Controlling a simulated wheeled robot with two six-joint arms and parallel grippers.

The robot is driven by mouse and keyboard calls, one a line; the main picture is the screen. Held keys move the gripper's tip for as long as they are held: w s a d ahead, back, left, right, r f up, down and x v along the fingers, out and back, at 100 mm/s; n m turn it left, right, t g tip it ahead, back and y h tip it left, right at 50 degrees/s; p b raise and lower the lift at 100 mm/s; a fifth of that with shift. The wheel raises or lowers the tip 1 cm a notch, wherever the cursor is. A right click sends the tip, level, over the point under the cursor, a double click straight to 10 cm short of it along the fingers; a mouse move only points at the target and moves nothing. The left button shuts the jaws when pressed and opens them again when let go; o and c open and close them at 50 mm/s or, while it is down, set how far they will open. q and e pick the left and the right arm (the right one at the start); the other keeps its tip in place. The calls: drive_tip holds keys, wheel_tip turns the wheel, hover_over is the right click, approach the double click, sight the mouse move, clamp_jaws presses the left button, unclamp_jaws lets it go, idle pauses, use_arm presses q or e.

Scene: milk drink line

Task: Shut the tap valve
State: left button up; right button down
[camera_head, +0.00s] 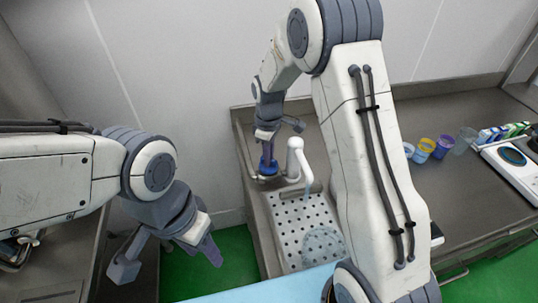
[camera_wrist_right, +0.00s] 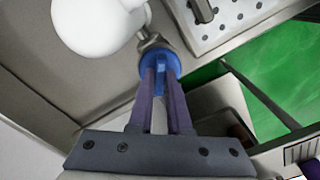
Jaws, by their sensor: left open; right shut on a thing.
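The tap valve has a blue handle (camera_head: 268,166) at the left of the white tap (camera_head: 296,158) in the head view. In the right wrist view the blue handle (camera_wrist_right: 161,66) sits between the fingers of my right gripper (camera_wrist_right: 160,85), which is shut on it. A bluish stream of water (camera_head: 307,188) shows below the tap spout, over the perforated drain tray (camera_head: 283,215). My left gripper (camera_head: 168,262) is open and empty at the lower left, away from the tap, above the green floor.
Several coloured cups (camera_head: 424,150) stand on the steel counter (camera_head: 437,195) at the right, beside a white device (camera_head: 510,165). My right arm covers part of the counter. A light blue surface (camera_head: 255,290) lies at the bottom. Green floor (camera_head: 205,275) is clear below my left gripper.

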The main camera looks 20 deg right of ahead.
drive_tip(key=m, duration=0.5)
drive_tip(key=shift+r+p, duration=0.1)
drive_tip(key=shift+p, duration=0.3)
drive_tip(key=shift+w+m, duration=0.1)
drive_tip(key=shift+m, duration=2.4)
drive_tip(key=c, duration=0.9)
unclamp_jaws()
drive_tip(key=shift+o, duration=0.2)
wheel_tip(320, 180, up, 10)
drive_tip(key=b, duration=0.1)
drive_tip(key=shift+r, duration=0.2)
